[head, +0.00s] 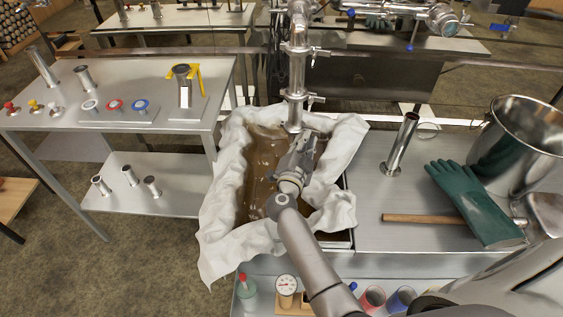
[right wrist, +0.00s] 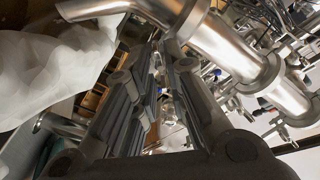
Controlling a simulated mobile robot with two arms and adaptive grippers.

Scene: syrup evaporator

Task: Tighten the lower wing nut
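A vertical steel pipe (head: 296,75) hangs over the cloth-lined pan, with an upper clamp (head: 301,50) and a lower clamp (head: 297,97). The lower wing nut (head: 317,98) sticks out to the right of the lower clamp. My right gripper (head: 311,138) is below and slightly right of the pipe's end, over the pan, apart from the wing nut. In the right wrist view its fingers (right wrist: 160,55) stand apart with nothing held between them. The pipe (right wrist: 225,45) crosses beyond the fingertips there. My left gripper is not in view.
The pan has a white cloth (head: 218,230) draped over its rim and brown liquid inside. On the right bench are a short pipe (head: 402,145), a green glove (head: 475,200), a wooden-handled tool (head: 430,218) and a steel pot (head: 515,140). A side table (head: 150,75) holds fittings.

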